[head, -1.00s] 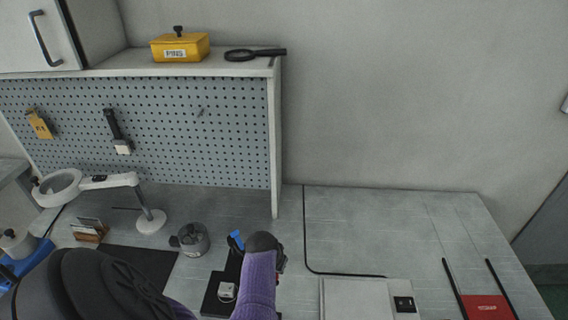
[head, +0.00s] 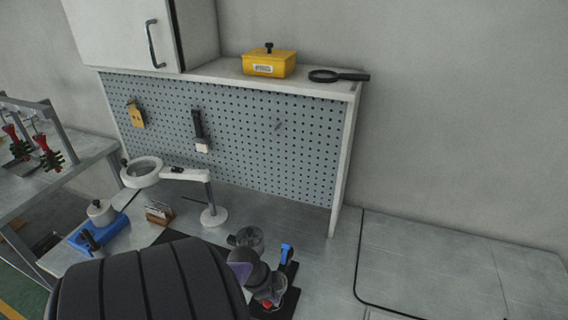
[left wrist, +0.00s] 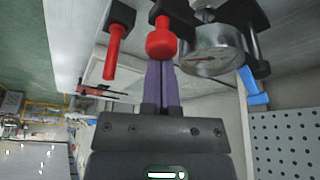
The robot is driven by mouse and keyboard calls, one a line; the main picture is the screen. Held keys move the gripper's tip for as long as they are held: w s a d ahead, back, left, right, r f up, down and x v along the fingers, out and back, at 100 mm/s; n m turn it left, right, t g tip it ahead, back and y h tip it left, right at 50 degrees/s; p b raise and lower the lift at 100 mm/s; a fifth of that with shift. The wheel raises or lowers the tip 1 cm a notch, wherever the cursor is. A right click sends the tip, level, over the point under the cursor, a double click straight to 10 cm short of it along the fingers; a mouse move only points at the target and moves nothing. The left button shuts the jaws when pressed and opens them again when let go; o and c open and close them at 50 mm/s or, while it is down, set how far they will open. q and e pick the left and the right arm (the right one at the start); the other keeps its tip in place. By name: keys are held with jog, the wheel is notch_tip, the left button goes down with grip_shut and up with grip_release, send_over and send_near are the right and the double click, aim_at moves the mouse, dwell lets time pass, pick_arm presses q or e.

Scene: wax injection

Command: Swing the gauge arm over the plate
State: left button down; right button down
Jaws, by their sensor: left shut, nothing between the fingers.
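The gauge stand shows in the head view at the bottom centre, with a blue lever (head: 287,254) on top and a black base (head: 287,304). My left arm covers much of it. In the left wrist view the round dial gauge (left wrist: 210,50) is close, with a red knob (left wrist: 162,38) beside it, a second red handle (left wrist: 114,52) to the left and the blue lever (left wrist: 252,86) to the right. My left gripper (left wrist: 161,64) is shut and empty, its purple fingertips at the red knob; I cannot tell whether they touch. The plate is not clearly visible. My right gripper is not in view.
A metal cup (head: 249,238) stands just behind the stand. A white magnifier lamp (head: 213,215), a card holder (head: 159,212) and a blue tray (head: 90,236) are to the left. The pegboard (head: 240,140) rises behind. The bench is clear to the right.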

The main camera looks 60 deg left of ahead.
pick_arm(q)
jog(key=shift+s+a+m, duration=0.35)
jog(key=shift+m, duration=0.05)
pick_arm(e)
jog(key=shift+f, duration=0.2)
